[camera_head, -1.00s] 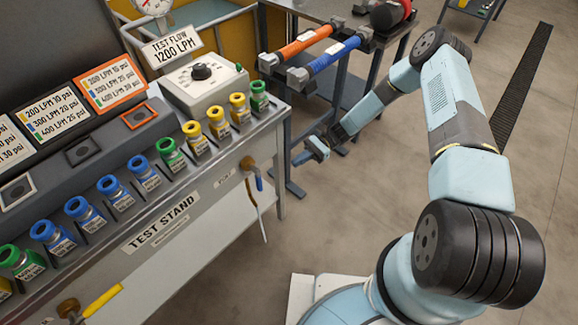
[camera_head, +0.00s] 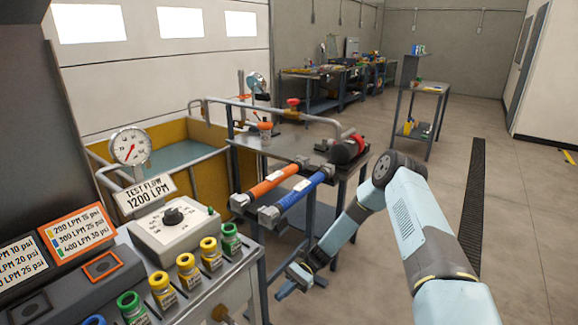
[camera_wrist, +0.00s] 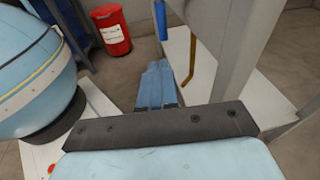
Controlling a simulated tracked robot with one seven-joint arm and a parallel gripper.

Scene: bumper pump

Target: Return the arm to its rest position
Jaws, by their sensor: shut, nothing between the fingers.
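My arm (camera_head: 415,215) reaches from the lower right, bends at a raised elbow and slopes down to the left in the head view. My gripper (camera_head: 288,284) hangs at its end, low beside the test stand (camera_head: 236,290) and below the blue pipe (camera_head: 306,193). The wrist view shows its two blue fingers (camera_wrist: 157,84) together with nothing between them. The gripper appears apart from the stand.
An orange pipe (camera_head: 273,183) lies beside the blue pipe on the pump table (camera_head: 283,140). Several coloured valves line the stand, with a dial box (camera_head: 172,228) behind. A red bin (camera_wrist: 111,30) shows in the wrist view. Open floor (camera_head: 520,210) lies right.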

